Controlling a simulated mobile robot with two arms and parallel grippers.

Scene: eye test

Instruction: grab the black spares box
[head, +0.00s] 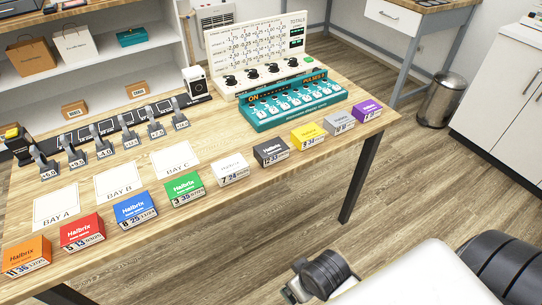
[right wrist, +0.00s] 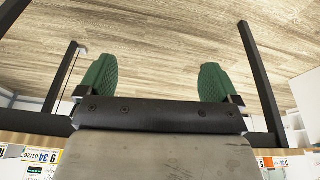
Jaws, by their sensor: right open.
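The black spares box (head: 271,152) stands on the wooden table in the head view, in the row of coloured boxes along the near edge. A white box (head: 231,168) is on its left and a yellow box (head: 308,135) on its right. My right gripper (right wrist: 158,68) shows in the right wrist view with its two green fingers wide apart and nothing between them. Floor lies behind the fingers there. Part of my right arm is at the bottom right of the head view, apart from the black box. My left gripper is not in view.
Green (head: 185,189), blue (head: 134,208), red (head: 82,231), orange (head: 26,255), grey (head: 339,122) and purple (head: 367,110) boxes share the row. Behind stand a teal pulse panel (head: 293,102) and white bay cards (head: 175,159). A dark table leg (head: 360,178) stands below the table.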

